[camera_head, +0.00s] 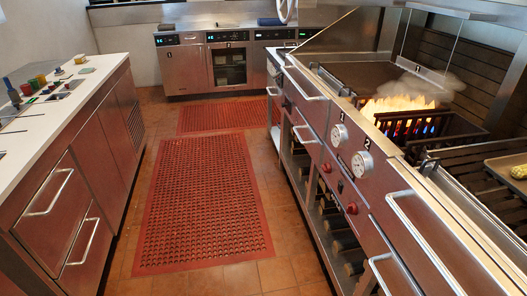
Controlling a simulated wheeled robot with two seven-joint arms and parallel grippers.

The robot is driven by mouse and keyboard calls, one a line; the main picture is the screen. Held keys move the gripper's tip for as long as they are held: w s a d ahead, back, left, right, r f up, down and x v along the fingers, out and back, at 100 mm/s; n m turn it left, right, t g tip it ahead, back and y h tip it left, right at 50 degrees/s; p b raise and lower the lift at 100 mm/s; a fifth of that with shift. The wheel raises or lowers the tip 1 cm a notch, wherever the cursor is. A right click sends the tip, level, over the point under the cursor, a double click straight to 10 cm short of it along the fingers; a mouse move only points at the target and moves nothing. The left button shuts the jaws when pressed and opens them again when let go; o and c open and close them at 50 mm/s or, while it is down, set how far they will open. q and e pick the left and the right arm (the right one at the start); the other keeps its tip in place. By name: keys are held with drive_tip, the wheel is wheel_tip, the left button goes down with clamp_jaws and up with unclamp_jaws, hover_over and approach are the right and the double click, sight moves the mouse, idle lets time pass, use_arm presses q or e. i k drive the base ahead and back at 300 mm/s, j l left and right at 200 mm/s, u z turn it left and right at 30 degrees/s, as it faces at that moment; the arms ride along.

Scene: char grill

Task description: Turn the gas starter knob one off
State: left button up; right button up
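The grill front on the right carries two white round dials. The upper-left dial (338,135) is beside a small marking that looks like "1". The other dial (361,164) sits below a "2" marking. Two small red knobs are lower on the same front: one red knob (327,167) is below the first dial, the other red knob (351,208) below the second. I cannot tell which of these is the gas starter knob, nor read any knob's setting. Flames (398,107) burn in the char grill (455,127) above. Neither of my grippers is in view.
Red perforated mats (200,200) cover the tiled aisle, which is free. A counter (30,135) with drawers and small items lines the left. Ovens (228,65) stand at the back. Drawer handles (388,272) stick out along the grill front. A tray (509,170) lies at far right.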

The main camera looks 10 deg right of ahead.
sight(327, 168)
drive_tip(key=i+j, duration=0.1)
drive_tip(key=i, duration=0.55)
drive_tip(key=i+j+z, duration=0.15)
drive_tip(key=i, duration=0.45)
drive_tip(key=i+j, duration=0.1)
drive_tip(key=i, duration=0.55)
drive_tip(key=i+z, duration=0.4)
drive_tip(key=i+j+z, duration=0.2)
drive_tip(key=z, duration=0.2)
drive_tip(key=i+j+z, duration=0.2)
drive_tip(key=z, duration=0.2)
drive_tip(key=i+j+z, duration=0.25)
drive_tip(key=z, duration=0.15)
drive_tip(key=i+j+z, duration=0.15)
drive_tip(key=j+z, duration=0.25)
